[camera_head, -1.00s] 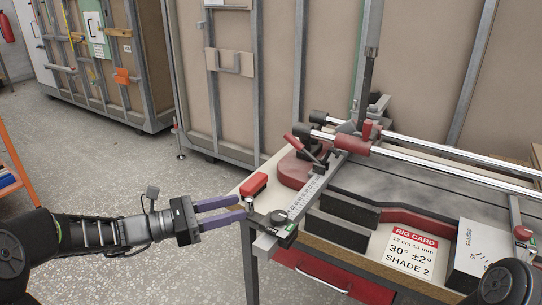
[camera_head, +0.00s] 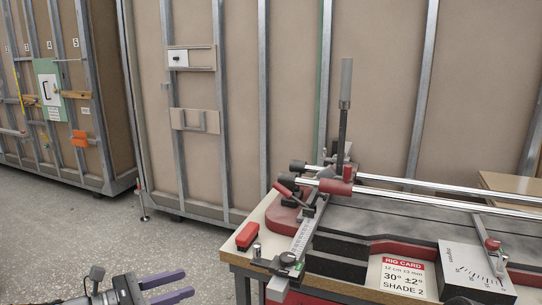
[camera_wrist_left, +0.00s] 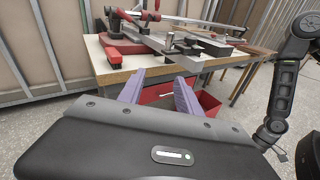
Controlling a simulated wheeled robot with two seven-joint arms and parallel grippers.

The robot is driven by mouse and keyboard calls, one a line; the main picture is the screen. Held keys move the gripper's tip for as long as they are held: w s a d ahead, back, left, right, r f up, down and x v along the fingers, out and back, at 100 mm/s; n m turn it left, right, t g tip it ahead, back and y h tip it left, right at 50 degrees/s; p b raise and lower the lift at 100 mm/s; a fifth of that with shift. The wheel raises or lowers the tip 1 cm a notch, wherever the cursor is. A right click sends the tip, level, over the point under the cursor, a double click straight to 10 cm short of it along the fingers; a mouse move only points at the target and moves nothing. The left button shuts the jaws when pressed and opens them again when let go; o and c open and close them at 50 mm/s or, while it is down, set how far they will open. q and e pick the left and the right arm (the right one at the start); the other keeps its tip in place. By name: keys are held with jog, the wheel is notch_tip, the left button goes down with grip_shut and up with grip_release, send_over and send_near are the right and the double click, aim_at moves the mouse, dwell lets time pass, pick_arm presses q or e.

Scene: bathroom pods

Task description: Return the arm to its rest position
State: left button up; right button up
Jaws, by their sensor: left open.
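My left gripper (camera_head: 188,284) shows at the bottom left of the head view. Its two purple fingers are apart, with nothing between them. It is left of the workbench (camera_head: 257,263) corner and clear of it. In the left wrist view, the spread fingers (camera_wrist_left: 160,90) point toward the bench and a red drawer or bin under its top. Most of my left arm is below the head view's edge. My right gripper does not show.
A cutting rig with twin rails (camera_head: 410,189) and an upright grey handle (camera_head: 345,85) stands on the bench. A red-topped block (camera_head: 247,235) lies near its left corner. A rig card (camera_head: 403,274) lies in front. Framed wall panels stand behind. Grey floor at left is free.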

pick_arm(q)
jog(key=s+a+f+m+g+y+p, duration=0.1)
jog(key=s+f+m+g+y, duration=0.3)
jog(key=f, duration=0.9)
jog(key=s+a+f+m+g+y+p, duration=0.15)
jog(key=s+f+m+y, duration=0.4)
jog(key=f, duration=0.85)
jog(key=s+d+f+m+g+p, duration=0.1)
jog(key=s+d+f+m+p, duration=0.2)
jog(key=s+d+m, duration=0.3)
jog(key=s+d+f+m+g+p, duration=0.2)
jog(key=s+d+m, duration=0.4)
jog(key=s+d, duration=0.4)
jog(key=shift+s+f+p, duration=0.5)
jog(key=shift+s+f, duration=0.1)
jog(key=shift+s, duration=0.45)
jog(key=shift+m, duration=0.25)
